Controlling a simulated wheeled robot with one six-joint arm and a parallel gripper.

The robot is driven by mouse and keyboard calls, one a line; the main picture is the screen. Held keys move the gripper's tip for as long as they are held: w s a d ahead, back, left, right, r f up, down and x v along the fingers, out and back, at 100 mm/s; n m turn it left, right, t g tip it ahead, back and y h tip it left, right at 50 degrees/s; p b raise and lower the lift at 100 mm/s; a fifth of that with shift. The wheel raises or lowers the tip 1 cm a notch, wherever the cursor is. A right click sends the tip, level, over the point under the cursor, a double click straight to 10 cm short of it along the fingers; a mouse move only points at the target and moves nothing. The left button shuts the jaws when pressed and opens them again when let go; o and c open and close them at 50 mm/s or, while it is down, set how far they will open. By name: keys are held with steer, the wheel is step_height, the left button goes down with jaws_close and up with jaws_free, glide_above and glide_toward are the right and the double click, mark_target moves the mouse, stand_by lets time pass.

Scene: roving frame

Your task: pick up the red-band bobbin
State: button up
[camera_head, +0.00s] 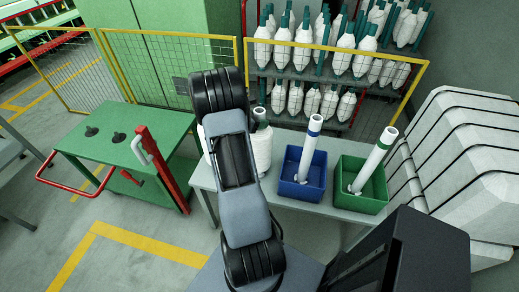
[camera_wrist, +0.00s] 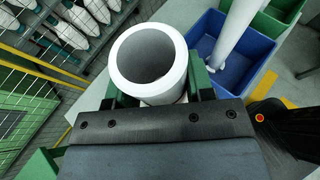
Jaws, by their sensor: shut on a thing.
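A white hollow bobbin tube (camera_wrist: 181,66) stands between the fingers of my gripper (camera_wrist: 155,92) in the wrist view, its open end facing the camera. My gripper is shut on it. No red band shows on its visible part, so I cannot tell its band colour. In the head view my arm hides the gripper and the held tube. A blue-band bobbin (camera_head: 308,150) leans in a blue bin (camera_head: 303,190). A green-band bobbin (camera_head: 374,160) leans in a green bin (camera_head: 372,203).
The bins stand on a grey table (camera_head: 330,213). A white yarn cone (camera_head: 262,150) stands close right of my arm. A yellow-framed fence (camera_head: 165,66) and a rack of cones (camera_head: 310,75) are behind. A green cart (camera_head: 130,150) is left; pale stacked panels (camera_head: 460,150) are right.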

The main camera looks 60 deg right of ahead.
jaws_close()
steer(key=shift+r, duration=0.2)
